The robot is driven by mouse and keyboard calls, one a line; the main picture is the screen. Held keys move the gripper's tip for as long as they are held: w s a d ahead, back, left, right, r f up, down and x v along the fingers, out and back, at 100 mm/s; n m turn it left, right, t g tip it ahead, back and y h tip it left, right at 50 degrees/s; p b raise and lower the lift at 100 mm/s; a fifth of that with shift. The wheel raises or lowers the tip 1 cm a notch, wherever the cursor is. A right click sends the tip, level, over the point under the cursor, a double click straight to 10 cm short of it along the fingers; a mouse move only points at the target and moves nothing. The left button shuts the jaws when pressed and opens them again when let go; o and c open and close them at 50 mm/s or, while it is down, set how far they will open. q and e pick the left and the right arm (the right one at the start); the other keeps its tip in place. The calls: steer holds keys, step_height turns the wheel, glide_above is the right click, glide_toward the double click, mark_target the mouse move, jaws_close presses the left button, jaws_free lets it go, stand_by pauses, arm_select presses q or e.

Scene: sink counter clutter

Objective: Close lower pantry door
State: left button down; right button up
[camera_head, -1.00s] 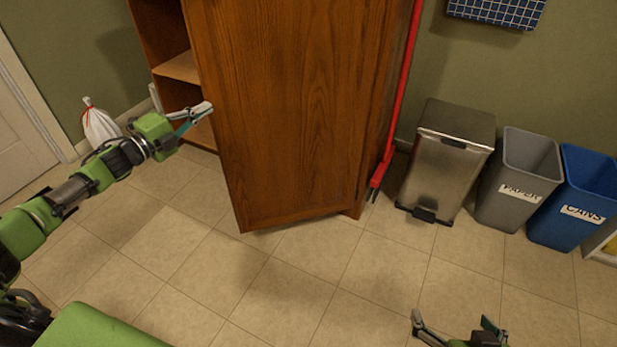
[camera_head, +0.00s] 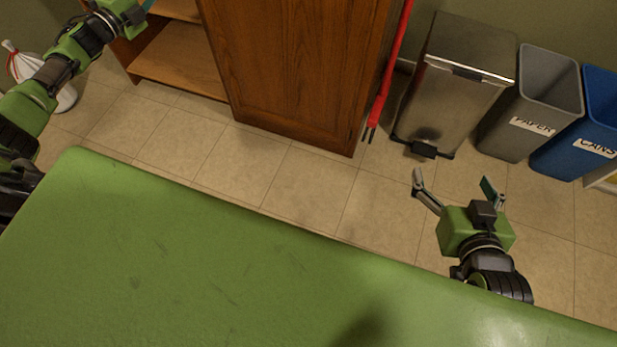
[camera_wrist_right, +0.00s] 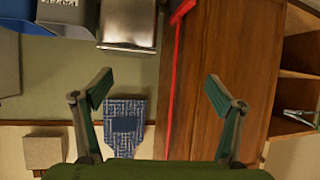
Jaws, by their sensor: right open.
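The brown wooden pantry door (camera_head: 302,70) stands at the top middle of the head view. Open shelves (camera_head: 178,60) show to its left. Its lower edge runs roughly in line with the shelf fronts; its top is out of frame. In the right wrist view the cabinet's wood panel (camera_wrist_right: 228,75) and open shelves (camera_wrist_right: 300,50) show on the right. My right gripper (camera_head: 459,185) is open and empty, low in front of the metal bin, apart from the door. My left gripper (camera_head: 148,5) is mostly cut off at the top left, near the shelves; its jaws cannot be judged.
A red-handled tool (camera_head: 388,85) leans beside the cabinet. A metal pedal bin (camera_head: 452,90), a grey paper bin (camera_head: 535,105) and a blue cans bin (camera_head: 590,125) stand to the right. A white bag (camera_head: 28,68) sits at far left. Tiled floor before the cabinet is clear.

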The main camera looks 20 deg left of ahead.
arm_select(q)
steer(key=shift+w, duration=0.6)
arm_select(e)
steer(key=shift+w+a+r, duration=0.15)
steer(key=shift+w+r, duration=0.3)
steer(key=shift+w, duration=0.05)
arm_select(q)
steer(key=shift+s, duration=0.15)
arm_select(e)
steer(key=shift+s, duration=0.1)
